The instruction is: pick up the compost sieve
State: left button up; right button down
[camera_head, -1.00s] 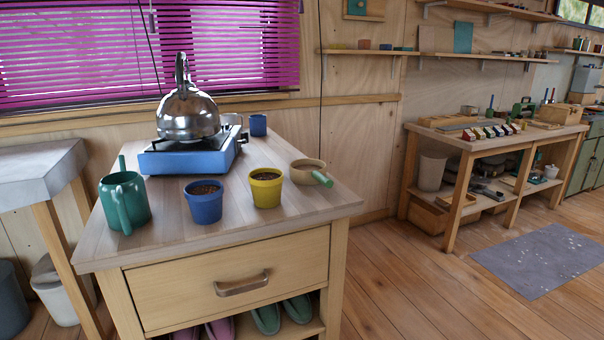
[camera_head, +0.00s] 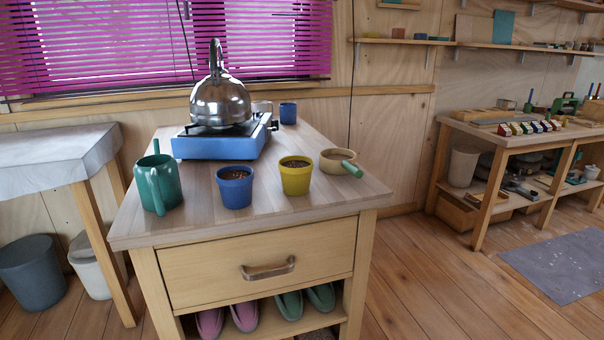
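The compost sieve appears to be the shallow round beige thing with a green handle (camera_head: 338,161) near the right edge of the wooden table (camera_head: 290,215). Its handle points to the right and toward the front. I see it from the side, so its inside mesh cannot be made out. A yellow pot (camera_head: 296,178) with dark contents stands just left of it. A blue pot (camera_head: 234,190) with brown contents stands further left. Neither of my grippers is in view.
A green watering can (camera_head: 160,187) stands at the table's left. A steel kettle (camera_head: 221,102) sits on a blue stove (camera_head: 222,143), with a blue cup (camera_head: 288,113) behind. Shoes (camera_head: 245,315) lie below the drawer. Floor right of the table is clear.

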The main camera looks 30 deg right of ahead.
aim_at(333, 160)
jog(key=z, duration=0.6)
jog(key=i, duration=1.1)
jog(key=u, duration=0.05)
